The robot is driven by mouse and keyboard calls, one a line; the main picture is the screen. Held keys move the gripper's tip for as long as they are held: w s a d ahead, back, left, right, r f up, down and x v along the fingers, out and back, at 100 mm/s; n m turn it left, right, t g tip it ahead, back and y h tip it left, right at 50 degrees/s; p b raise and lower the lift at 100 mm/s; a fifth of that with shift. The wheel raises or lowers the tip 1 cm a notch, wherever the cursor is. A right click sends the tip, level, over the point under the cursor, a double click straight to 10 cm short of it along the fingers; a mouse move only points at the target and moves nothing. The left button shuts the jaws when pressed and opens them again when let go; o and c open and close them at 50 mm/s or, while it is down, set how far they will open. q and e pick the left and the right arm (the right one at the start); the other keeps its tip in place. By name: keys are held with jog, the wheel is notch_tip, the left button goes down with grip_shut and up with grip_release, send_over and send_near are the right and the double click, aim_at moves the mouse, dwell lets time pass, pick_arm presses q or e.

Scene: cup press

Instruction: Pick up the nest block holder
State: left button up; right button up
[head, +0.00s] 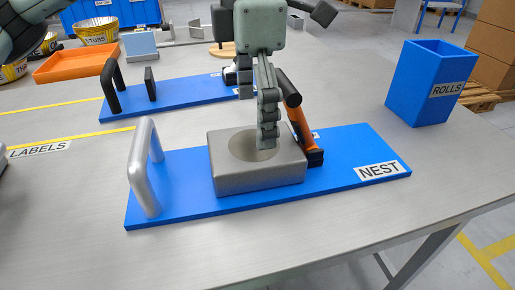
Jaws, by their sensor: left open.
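The nest block holder is a blue board (180,203) with a NEST label at its right end. It lies flat on the table and carries an upright silver handle (142,170) at its left end. A grey metal block (258,179) with a round recess sits at its middle. An orange and black clamp-like part (303,126) stands at the block's right rear. My left gripper (268,142) is open, pointing down over the recess, seen nearly edge-on. It hides part of the recess, and I cannot tell whether its tips touch the block.
Behind is another blue board (185,92) with a black handle. A blue ROLLS bin (428,82) stands at right. An orange tray (75,64) and yellow tubs (96,31) are at back left.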

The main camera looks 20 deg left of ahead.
aim_at(255, 144)
pick_arm(q)
notch_tip(255, 144, down, 6)
jog(key=shift+f, duration=0.2)
jog(key=shift+r, duration=0.1)
jog(key=c, duration=1.5)
